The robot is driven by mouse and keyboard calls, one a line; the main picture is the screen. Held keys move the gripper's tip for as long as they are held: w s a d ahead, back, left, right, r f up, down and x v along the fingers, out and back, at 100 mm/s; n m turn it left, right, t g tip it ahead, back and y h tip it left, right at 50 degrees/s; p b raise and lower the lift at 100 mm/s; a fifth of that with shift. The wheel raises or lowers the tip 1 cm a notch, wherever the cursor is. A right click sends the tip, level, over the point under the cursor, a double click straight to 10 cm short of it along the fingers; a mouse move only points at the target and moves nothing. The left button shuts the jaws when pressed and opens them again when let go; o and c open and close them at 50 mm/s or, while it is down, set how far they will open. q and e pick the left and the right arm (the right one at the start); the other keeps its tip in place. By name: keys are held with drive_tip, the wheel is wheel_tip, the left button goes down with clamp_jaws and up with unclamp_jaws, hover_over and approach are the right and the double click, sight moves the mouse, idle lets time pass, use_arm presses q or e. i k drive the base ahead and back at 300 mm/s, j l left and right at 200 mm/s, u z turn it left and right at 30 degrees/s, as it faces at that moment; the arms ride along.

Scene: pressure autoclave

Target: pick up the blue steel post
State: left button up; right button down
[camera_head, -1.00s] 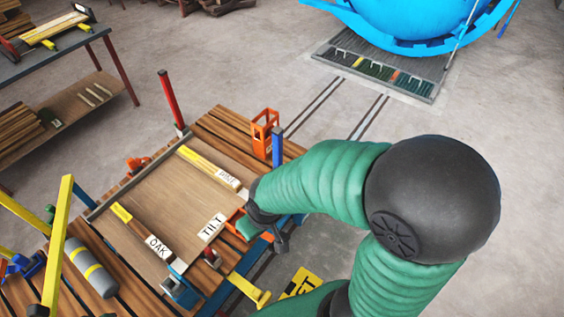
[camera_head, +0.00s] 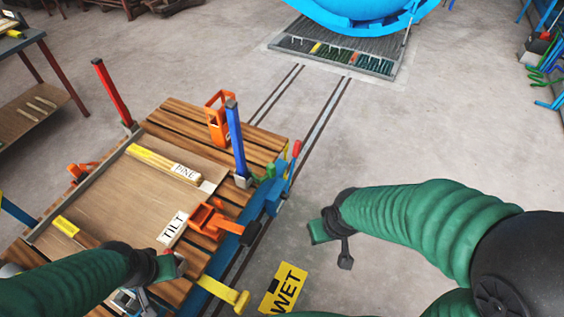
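The blue steel post (camera_head: 236,140) stands upright with a dark top at the right side of the slatted wooden cart (camera_head: 183,118). Its foot sits in a small grey socket (camera_head: 243,181). My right gripper (camera_head: 332,245) is over the floor to the right of the cart, lower in the picture than the post and apart from it. Its fingers look spread and nothing is between them. My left gripper (camera_head: 155,285) is over the near part of the cart, lower left of the post. Its fingertips are partly hidden against the cart parts behind them.
A red post (camera_head: 114,92) stands at the cart's far left corner. An orange bracket (camera_head: 218,118) is just left of the blue post, and a red-tipped lever (camera_head: 294,155) is right of it. Boards labelled PINE (camera_head: 165,163) and TILT (camera_head: 172,227) lie on the cart.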

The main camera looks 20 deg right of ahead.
sight(231, 107)
drive_tip(key=i+l+z, duration=0.1)
drive_tip(key=l, duration=0.25)
drive_tip(key=i+l+u, duration=0.25)
drive_tip(key=l, duration=0.2)
drive_tip(key=i+l+u, duration=0.1)
drive_tip(key=l+u, duration=0.15)
drive_tip(key=l, duration=0.15)
drive_tip(key=i+l+u, duration=0.25)
drive_tip(key=l, duration=0.25)
drive_tip(key=l+u, duration=0.25)
drive_tip(key=l, duration=0.25)
drive_tip(key=k, duration=0.05)
